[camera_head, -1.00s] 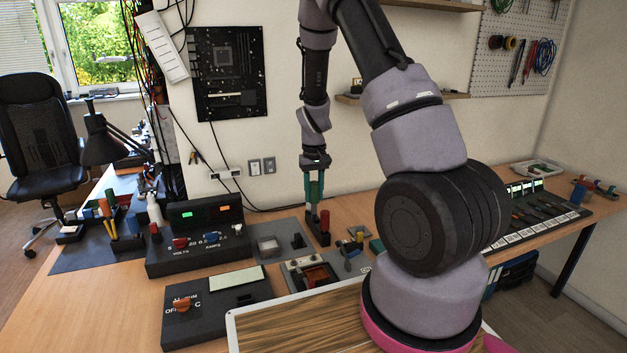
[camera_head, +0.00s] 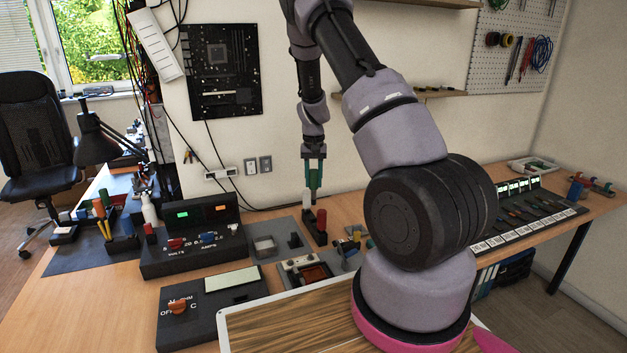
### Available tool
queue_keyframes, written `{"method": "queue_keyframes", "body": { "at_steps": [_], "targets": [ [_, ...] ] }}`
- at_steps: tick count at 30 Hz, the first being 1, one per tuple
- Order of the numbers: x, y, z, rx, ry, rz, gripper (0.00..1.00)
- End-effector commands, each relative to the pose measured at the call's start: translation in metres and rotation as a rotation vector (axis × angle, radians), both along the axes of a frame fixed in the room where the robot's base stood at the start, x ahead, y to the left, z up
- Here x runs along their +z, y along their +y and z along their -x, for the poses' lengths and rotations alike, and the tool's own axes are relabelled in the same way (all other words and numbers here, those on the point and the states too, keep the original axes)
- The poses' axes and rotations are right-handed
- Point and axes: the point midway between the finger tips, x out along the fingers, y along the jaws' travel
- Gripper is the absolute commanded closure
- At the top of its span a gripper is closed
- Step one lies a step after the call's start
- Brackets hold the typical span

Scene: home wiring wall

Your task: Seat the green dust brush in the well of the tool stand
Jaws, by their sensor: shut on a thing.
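My gripper (camera_head: 314,174) hangs pointing down in the middle of the head view, in front of the wall and over the back of the bench. Its jaws are shut on a slim upright green piece, which I take to be the green dust brush (camera_head: 313,195); it is small and its outline blends with the green jaws. Just below and to the right stands a small black holder (camera_head: 314,237) with a red-topped piece in it, apparently the tool stand. Its well cannot be made out. The brush's lower end seems to be just above or behind the holder; I cannot tell whether they touch.
A bench supply (camera_head: 192,250) and a meter box (camera_head: 207,312) stand to the left. A shallow tray with a red-brown part (camera_head: 312,275) lies in front.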

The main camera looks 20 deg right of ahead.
Motion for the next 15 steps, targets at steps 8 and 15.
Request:
{"method": "queue_keyframes", "body": {
  "at_steps": [8,15],
  "targets": [
    [-0.021,-0.001,0.000,-0.001,0.002,0.000,1.00],
    [-0.043,0.000,0.000,0.000,0.001,0.001,1.00]
  ]
}}
